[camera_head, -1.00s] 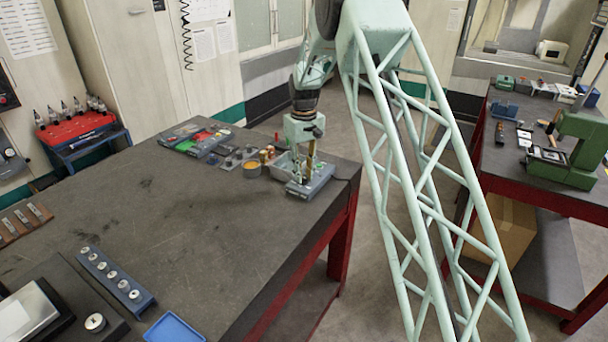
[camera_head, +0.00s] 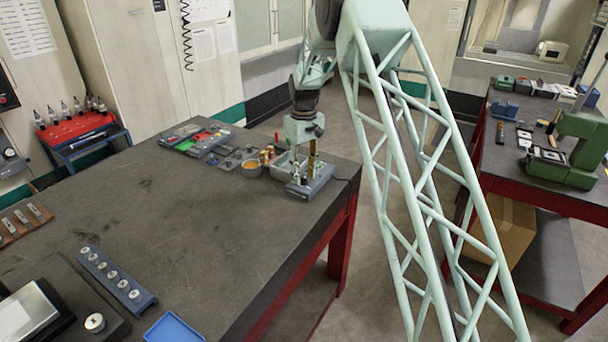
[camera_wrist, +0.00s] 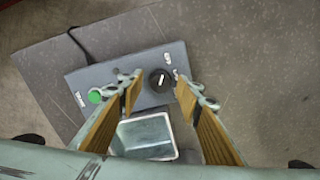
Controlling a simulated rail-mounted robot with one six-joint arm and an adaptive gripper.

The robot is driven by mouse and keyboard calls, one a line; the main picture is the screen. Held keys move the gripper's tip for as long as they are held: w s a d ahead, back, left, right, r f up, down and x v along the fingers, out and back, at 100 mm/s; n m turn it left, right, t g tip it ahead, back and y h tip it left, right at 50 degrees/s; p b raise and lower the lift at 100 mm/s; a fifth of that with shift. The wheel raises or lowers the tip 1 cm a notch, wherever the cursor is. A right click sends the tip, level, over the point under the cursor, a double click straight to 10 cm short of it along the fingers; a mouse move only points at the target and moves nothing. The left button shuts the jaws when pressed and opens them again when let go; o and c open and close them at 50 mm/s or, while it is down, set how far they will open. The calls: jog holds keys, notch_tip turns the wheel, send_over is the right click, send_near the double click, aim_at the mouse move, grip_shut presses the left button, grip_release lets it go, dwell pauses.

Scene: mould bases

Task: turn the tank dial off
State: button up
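The tank dial (camera_wrist: 160,80) is a round black knob with a white pointer line, tilted up and to the right in the wrist view. It sits on a blue-grey control box (camera_wrist: 118,78) that has a green button (camera_wrist: 95,95) at its left. Small pale labels lie right of the dial. My gripper (camera_wrist: 158,86) is open, with its fingers on either side of the dial and visible gaps to it. In the head view my gripper (camera_head: 304,166) points down over the control box (camera_head: 318,184) at the table's far right corner. The fingertips' exact height is unclear.
An open metal tank (camera_wrist: 146,137) stands beside the control box, under the gripper. A cup with orange contents (camera_head: 251,168) and small parts stand to its left. The table's right edge (camera_head: 345,190) is close by. The middle of the table (camera_head: 190,215) is clear.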

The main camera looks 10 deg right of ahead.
aim_at(304, 177)
jog(key=shift+r, duration=0.1)
notch_tip(304, 177, up, 12)
dwell(1.0)
dwell(0.4)
jog(key=s+r+m+t+b, duration=0.1)
jog(key=s+r, duration=0.6)
jog(key=s, duration=0.4)
jog(key=s+r+m+b, duration=0.1)
jog(key=s+r+b, duration=0.1)
jog(key=s+r, duration=0.65)
jog(key=s+r+t+b, duration=0.1)
jog(key=s+r, duration=0.5)
jog(key=s, duration=0.6)
jog(key=s+f+m+t+b, duration=0.1)
jog(key=s+f, duration=0.2)
jog(key=s, duration=1.4)
jog(key=s+f+m+t+b, duration=0.1)
jog(key=s+f, duration=0.3)
jog(key=s, duration=1.4)
jog(key=shift+s+d+m+b, duration=0.2)
jog(key=shift+m+b, duration=0.2)
jog(key=shift+b, duration=0.4)
